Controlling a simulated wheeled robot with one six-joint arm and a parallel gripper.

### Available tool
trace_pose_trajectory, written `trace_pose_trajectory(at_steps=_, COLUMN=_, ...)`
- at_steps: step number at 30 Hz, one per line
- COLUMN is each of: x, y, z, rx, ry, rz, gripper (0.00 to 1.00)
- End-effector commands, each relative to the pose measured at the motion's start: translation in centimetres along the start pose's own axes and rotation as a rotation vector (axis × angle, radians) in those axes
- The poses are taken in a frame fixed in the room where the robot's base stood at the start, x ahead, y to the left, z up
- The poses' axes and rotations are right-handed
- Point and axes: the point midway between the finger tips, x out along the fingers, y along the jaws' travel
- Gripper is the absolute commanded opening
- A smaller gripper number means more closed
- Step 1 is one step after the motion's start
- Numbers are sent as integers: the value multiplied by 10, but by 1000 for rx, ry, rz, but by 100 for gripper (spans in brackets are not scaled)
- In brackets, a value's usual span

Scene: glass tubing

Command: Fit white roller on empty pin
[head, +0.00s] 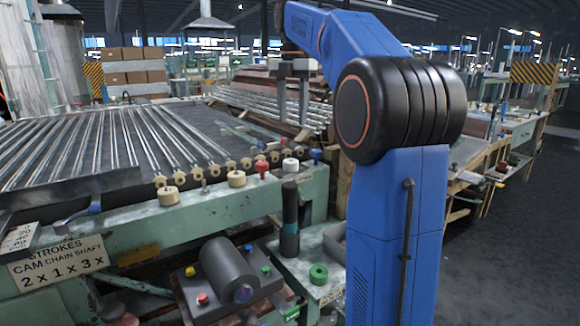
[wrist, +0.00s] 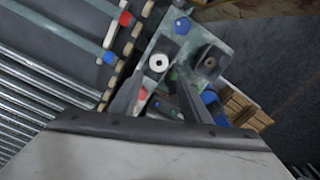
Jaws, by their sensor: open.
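The white roller (head: 290,164) sits at the right end of the row of rollers along the front ledge of the green machine. In the wrist view the white roller (wrist: 158,63), with a dark hole in its middle, shows between the finger ends. A thin bare pin (head: 204,186) stands between two cream rollers on the same ledge. My gripper (head: 293,122) is open and empty, its fingers pointing down above and behind the white roller. It also shows in the wrist view (wrist: 160,80), with the fingers apart.
A red roller (head: 262,168) and a cream roller (head: 237,179) stand left of the white one; another cream roller (head: 168,195) is farther left. A blue knob (head: 315,154) is close on the right. A dark upright cylinder (head: 290,210) stands in front, beside a green ring (head: 318,273).

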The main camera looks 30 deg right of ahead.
Motion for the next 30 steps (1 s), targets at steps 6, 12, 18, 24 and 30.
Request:
trace_pose_trajectory(at_steps=6, x=39, y=0, z=-1, rx=1, ry=1, rz=-1, gripper=43)
trace_pose_trajectory(at_steps=12, x=67, y=0, z=-1, rx=1, ry=0, rz=0, gripper=43)
trace_pose_trajectory(at_steps=18, x=77, y=0, z=-1, rx=1, ry=-1, rz=1, gripper=43)
trace_pose_trajectory(at_steps=24, x=100, y=2, z=-5, rx=1, ry=1, rz=-1, gripper=43)
trace_pose_trajectory(at_steps=30, x=123, y=2, z=-5, rx=2, ry=0, rz=0, gripper=43)
